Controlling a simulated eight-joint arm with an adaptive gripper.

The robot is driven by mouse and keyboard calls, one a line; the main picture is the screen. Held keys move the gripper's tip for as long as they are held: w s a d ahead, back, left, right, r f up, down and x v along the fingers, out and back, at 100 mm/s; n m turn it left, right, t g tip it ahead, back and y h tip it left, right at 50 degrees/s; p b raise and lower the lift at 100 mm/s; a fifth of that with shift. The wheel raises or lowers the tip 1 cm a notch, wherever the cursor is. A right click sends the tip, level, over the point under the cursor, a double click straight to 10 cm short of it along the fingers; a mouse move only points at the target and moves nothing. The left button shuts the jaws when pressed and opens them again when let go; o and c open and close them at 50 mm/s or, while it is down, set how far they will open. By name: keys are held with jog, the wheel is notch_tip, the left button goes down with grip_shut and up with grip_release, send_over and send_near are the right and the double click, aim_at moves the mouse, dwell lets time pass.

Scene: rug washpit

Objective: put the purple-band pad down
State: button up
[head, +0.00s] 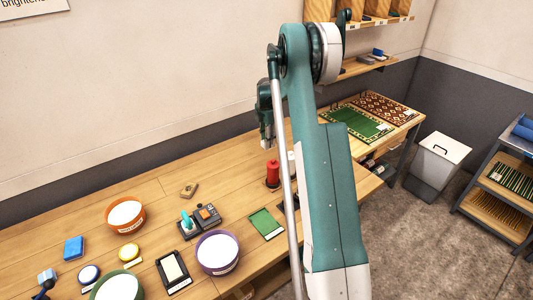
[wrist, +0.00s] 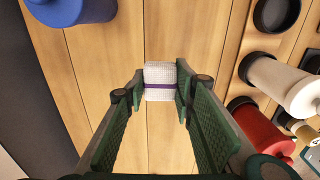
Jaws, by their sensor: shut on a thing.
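The purple-band pad (wrist: 160,73) is a small white textured block with a purple strip around it. In the wrist view it sits between the tips of my gripper's green fingers (wrist: 159,92), which are shut on it. Bare wooden tabletop (wrist: 172,140) shows behind and around the pad; I cannot tell how high it is held. In the head view my gripper (head: 267,140) hangs over the back of the table, left of my arm, and I cannot make out the pad there.
A red spool (head: 272,173) stands close to my gripper. In the wrist view a blue spool (wrist: 70,8) is upper left, and a white spool (wrist: 283,85) is at right. Tubs, including an orange one (head: 125,215), fill the left table. Bare wood lies behind them.

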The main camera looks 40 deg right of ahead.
aim_at(266, 156)
jog(key=shift+f, duration=1.35)
jog(key=shift+f, duration=1.85)
jog(key=shift+f+b, duration=0.2)
jog(key=shift+b, duration=0.1)
jog(key=o, duration=0.7)
jog(key=shift+o, duration=0.2)
jog(key=shift+r, duration=0.15)
notch_tip(266, 156, up, 12)
jog(key=shift+r+p, duration=0.1)
jog(key=shift+p, duration=0.35)
